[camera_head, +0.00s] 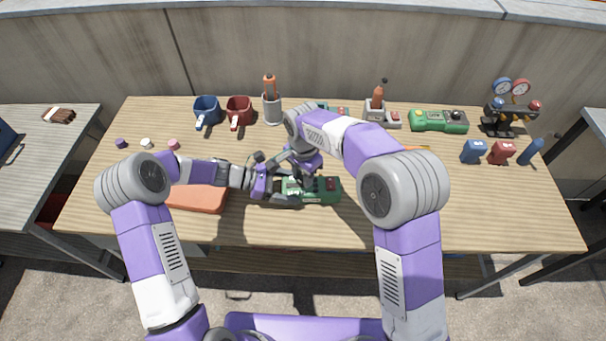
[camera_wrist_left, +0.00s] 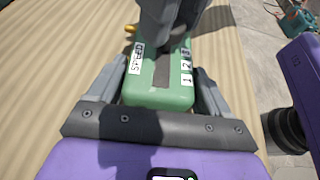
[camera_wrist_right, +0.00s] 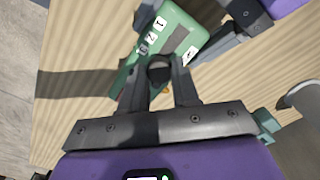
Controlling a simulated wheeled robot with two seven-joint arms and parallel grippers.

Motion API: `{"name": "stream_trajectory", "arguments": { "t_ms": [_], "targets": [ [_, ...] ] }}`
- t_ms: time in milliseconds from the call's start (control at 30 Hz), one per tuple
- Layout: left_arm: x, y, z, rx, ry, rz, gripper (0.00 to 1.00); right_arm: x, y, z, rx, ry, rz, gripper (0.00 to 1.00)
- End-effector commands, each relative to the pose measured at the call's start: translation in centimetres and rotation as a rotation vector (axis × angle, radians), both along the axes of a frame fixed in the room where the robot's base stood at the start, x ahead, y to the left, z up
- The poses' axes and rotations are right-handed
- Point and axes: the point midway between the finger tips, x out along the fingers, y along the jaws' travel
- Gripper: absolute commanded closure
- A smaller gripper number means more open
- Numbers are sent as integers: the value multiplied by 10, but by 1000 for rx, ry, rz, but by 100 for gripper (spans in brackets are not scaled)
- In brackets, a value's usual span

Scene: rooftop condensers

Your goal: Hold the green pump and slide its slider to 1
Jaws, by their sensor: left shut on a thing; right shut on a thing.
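The green pump (camera_head: 328,190) lies on the table in front of me, with a red button near its right end. My left gripper (camera_head: 268,184) is shut on its left end; in the left wrist view its fingers sit on both sides of the green body (camera_wrist_left: 158,97). The top bears a SPEED label, a dark slot and the numbers 1, 2, 3, with 1 nearest my left gripper. My right gripper (camera_head: 301,175) is above the pump. In the right wrist view its fingers are shut on the dark slider knob (camera_wrist_right: 159,69), which stands near the 3 end.
Blue and red blocks (camera_head: 501,152) stand at right. The front right of the table is clear.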

Motion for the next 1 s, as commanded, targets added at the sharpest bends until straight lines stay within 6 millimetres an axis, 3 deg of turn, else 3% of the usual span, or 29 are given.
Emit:
{"name": "stream_trajectory", "arguments": {
  "t_ms": [300, 567, 600, 733, 1000],
  "targets": [
    [1, 0, 0, 0, -1, 2, 78, -2, 37, 0, -1, -1, 3, 100],
    [0, 0, 0, 0, 0, 1, 78, -3, 39, 1, 1, 0, 1, 100],
    [0, 0, 0, 0, 0, 1, 78, -3, 39, 1, 1, 0, 1, 64],
    [0, 0, 0, -1, 0, 0, 78, -3, 38, 1, 1, 0, 1, 44],
    [0, 0, 0, -1, 0, 0, 78, -2, 38, 1, 0, 0, 0, 44]
  ]
}}
